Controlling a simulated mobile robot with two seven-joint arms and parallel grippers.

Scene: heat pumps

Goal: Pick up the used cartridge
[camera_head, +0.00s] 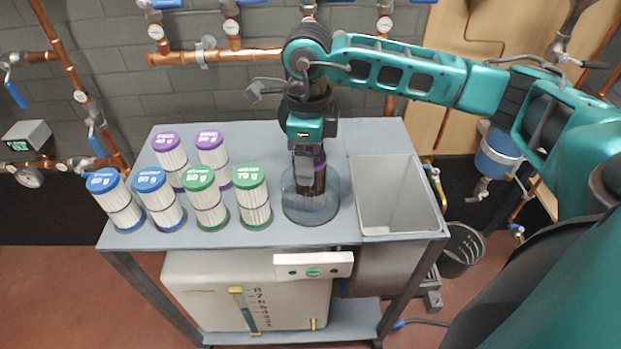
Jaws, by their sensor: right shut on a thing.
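The used cartridge (311,184) is dark brown with a purple band near its top. It stands upright inside a clear round housing (303,212) on the grey table, right of the clean cartridges. My right gripper (309,152) reaches down from above and is shut on the cartridge's top. The fingers and the upper part of the cartridge largely hide each other. I cannot tell whether the cartridge's bottom is off the housing floor. My left gripper is not in view.
Several white cartridges with purple, blue and green caps (207,197) stand on the table's left half. An open grey bin (397,228) is set into the right side. Copper pipes (215,57) run along the wall behind. A white tank (215,296) sits below.

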